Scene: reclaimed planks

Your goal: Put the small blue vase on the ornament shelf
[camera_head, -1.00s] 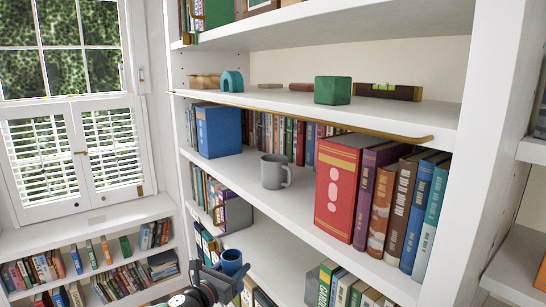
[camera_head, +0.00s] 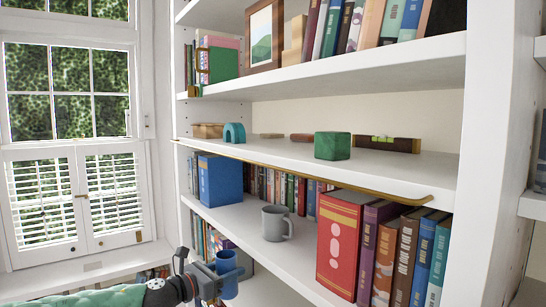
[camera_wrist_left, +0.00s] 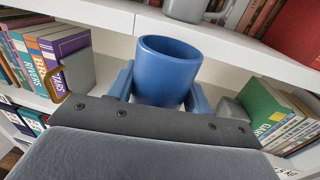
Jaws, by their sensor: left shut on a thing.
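The small blue vase (camera_head: 227,262) is in my left gripper (camera_head: 224,280), at the lower left of the head view. The gripper is shut on it, and the vase is upright with its open mouth up. In the left wrist view the vase (camera_wrist_left: 167,70) sits between the two blue-grey fingers. The ornament shelf (camera_head: 370,165) is higher, with a brass rail along its front edge. It holds a green cube (camera_head: 332,145), a blue arch (camera_head: 234,133) and a spirit level (camera_head: 388,144). My right gripper is out of view.
The shelf below holds a grey mug (camera_head: 276,223), a blue box-like book (camera_head: 220,180) and a red book (camera_head: 345,243). Framed art (camera_head: 264,38) and books stand on the shelf above. The ornament shelf has clear room along its front and between the arch and cube.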

